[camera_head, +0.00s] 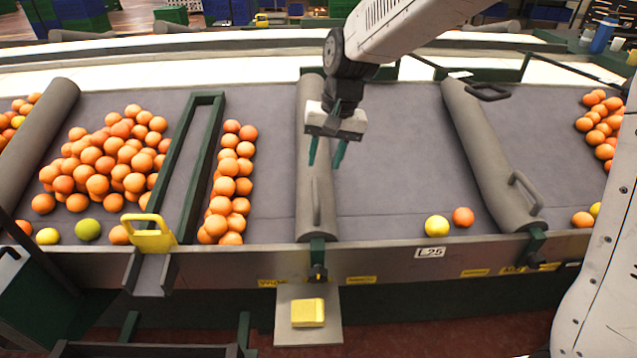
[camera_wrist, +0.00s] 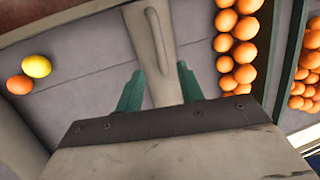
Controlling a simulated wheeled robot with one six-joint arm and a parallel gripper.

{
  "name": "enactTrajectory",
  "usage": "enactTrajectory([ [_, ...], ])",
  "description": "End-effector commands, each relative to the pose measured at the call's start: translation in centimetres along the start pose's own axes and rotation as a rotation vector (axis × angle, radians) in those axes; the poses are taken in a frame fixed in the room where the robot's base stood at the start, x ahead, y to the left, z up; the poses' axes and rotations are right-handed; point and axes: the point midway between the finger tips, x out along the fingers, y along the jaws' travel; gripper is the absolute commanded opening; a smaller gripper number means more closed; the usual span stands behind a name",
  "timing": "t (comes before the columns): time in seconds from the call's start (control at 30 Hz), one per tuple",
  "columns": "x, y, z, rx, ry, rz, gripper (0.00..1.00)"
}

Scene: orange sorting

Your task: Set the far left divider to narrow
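Three padded grey dividers cross the belt: a left one (camera_head: 35,140) at the picture's left edge, a middle one (camera_head: 309,205) and a right one (camera_head: 490,160). The middle and right ones carry a grey handle each. My gripper (camera_head: 325,157) hangs above the middle divider, fingers pointing down. Its green fingers are apart with nothing between them in the head view. In the wrist view the middle divider (camera_wrist: 152,45) and its handle show beyond and between the open fingers (camera_wrist: 157,88); I cannot tell the height gap. The middle divider's front end sits by a yellow label (camera_head: 272,283).
Oranges crowd the left lane, beside a green frame (camera_head: 180,165). A yellow fruit (camera_head: 437,226) and an orange (camera_head: 463,217) lie in the otherwise clear lane right of the middle divider. A yellow-handled gate (camera_head: 148,238) and a yellow block (camera_head: 308,312) are at the front.

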Motion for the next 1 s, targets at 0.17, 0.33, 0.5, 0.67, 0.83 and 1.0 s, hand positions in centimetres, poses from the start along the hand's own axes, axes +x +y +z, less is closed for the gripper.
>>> enactTrajectory([
  [0.17,2.2,-0.1,-0.1,0.001,-0.004,0.001,0.38],
  [0.33,5.0,-0.1,-0.1,0.001,-0.005,0.001,0.38],
  [0.5,7.0,-0.1,-0.1,0.001,-0.002,0.000,0.38],
  [0.67,7.8,-0.1,-0.1,0.001,-0.001,0.000,0.38],
  [0.83,7.9,-0.1,-0.1,0.001,0.000,0.000,0.38],
  [1.0,7.8,-0.1,-0.1,0.001,0.000,0.000,0.07],
])
